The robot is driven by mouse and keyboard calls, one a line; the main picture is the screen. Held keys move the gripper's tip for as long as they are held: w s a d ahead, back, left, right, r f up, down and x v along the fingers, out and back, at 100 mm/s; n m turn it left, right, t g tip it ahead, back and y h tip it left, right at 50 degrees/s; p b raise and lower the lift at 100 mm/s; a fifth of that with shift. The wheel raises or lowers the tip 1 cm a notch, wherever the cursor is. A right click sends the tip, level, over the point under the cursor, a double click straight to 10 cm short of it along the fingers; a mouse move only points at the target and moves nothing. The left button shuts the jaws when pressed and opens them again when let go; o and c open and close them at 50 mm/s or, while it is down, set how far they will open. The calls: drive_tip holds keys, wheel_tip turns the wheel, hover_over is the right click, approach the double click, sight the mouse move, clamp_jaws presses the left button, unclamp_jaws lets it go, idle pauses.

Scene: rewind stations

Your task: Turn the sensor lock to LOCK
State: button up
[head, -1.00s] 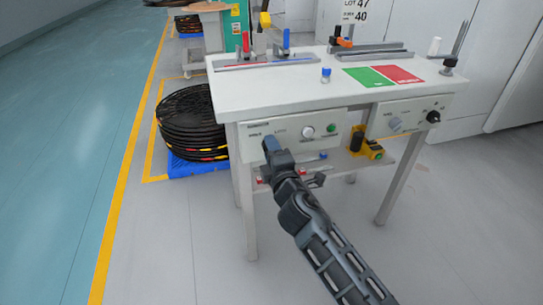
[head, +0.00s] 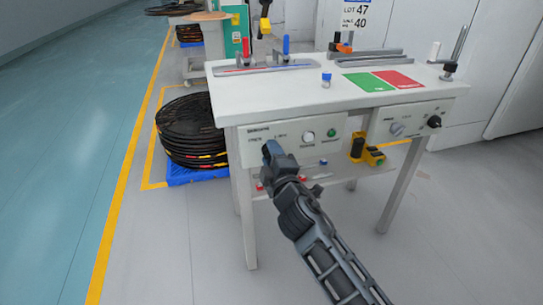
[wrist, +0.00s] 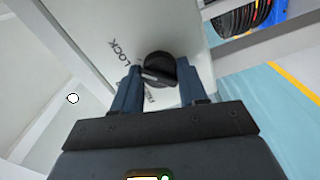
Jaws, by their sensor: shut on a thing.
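The sensor lock is a round black knob (wrist: 160,68) on the light panel in the wrist view. The word LOCK is printed beside it on the left, and other lettering below it is partly hidden. A pale ridge crosses the knob's face, but I cannot tell which label it points to. My gripper (wrist: 161,84) is shut on the knob, with one dark blue finger on each side. In the head view my gripper (head: 269,150) reaches the left end of the table's front panel (head: 292,141) and hides the knob.
Beside it the panel has a white button (head: 308,137) and a green button (head: 331,133). A yellow and black device (head: 366,150) sits under the table. Stacked black coils (head: 190,130) stand left.

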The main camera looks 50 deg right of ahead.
drive_tip(key=o, duration=1)
drive_tip(key=shift+o, duration=0.2)
drive_tip(key=v, duration=0.7)
drive_tip(key=shift+s+a+b, duration=0.2)
drive_tip(key=shift+s+b, duration=0.15)
drive_tip(key=shift+b, duration=0.1)
drive_tip(key=shift+a+f, duration=0.1)
drive_tip(key=s+a+f+m+y, duration=0.2)
drive_tip(key=s+a+y, duration=0.2)
drive_tip(key=s+a, duration=0.4)
drive_tip(key=s+a+f+m+y, duration=0.1)
drive_tip(key=s+a+f+y, duration=0.25)
drive_tip(key=s+a, duration=0.55)
drive_tip(key=s+a+r+m+y, duration=0.1)
drive_tip(key=s+r+m, duration=0.25)
drive_tip(key=s, duration=0.35)
drive_tip(key=s+a+r+m+y, duration=0.1)
drive_tip(key=s+r+m+y, duration=0.1)
drive_tip(key=s+r, duration=0.35)
wheel_tip(320, 180, up, 18)
drive_tip(key=s+p, duration=0.1)
drive_tip(key=p, duration=1.8)
drive_tip(key=shift+s+d, duration=0.25)
drive_tip(key=shift+s, duration=0.05)
